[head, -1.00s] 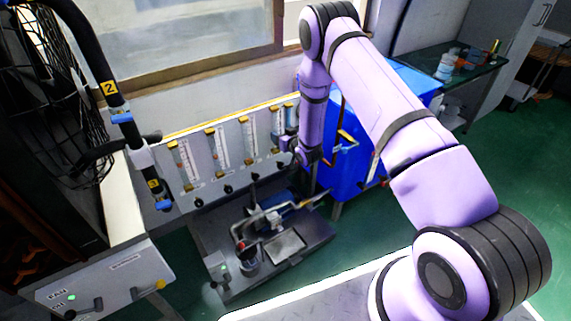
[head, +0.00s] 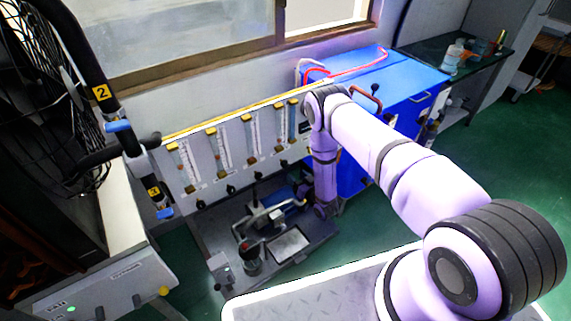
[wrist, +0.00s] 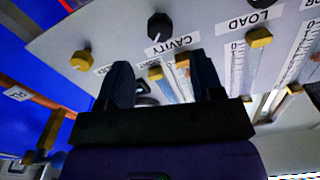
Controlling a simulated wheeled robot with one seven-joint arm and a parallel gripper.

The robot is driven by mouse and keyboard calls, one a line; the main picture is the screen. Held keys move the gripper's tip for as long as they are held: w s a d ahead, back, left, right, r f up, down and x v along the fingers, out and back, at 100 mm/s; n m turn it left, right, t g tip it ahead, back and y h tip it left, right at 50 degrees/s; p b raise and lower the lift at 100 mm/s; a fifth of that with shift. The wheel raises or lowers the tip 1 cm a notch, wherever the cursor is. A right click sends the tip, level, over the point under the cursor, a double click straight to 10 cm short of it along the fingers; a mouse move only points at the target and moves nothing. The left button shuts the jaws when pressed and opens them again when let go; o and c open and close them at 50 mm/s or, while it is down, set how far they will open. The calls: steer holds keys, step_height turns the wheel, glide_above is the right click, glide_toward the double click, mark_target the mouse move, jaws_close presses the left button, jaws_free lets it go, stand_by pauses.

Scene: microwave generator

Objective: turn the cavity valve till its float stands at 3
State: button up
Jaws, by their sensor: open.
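The cavity valve, a black knob (wrist: 159,26) with a white pointer mark, sits beside the CAVITY label in the wrist view. My gripper (wrist: 160,70) is open and empty, its two dark fingers apart below the knob in the picture. The cavity tube (wrist: 181,85) shows partly between and behind the fingers; its float cannot be read. In the head view the panel (head: 205,178) carries several flow tubes with black knobs below them. Its labels are too small to read there, and my gripper is hidden there by my arm.
The LOAD knob (wrist: 264,3) and a brass fitting (wrist: 258,38) are close by on the right in the wrist view. A blue cabinet (head: 415,85) stands right of the panel. A pump tray (head: 290,245) lies below it. Green floor (head: 510,170) is free at the right.

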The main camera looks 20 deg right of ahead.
mark_target(286, 165)
steer(key=x, duration=0.9)
steer(key=c, duration=0.9)
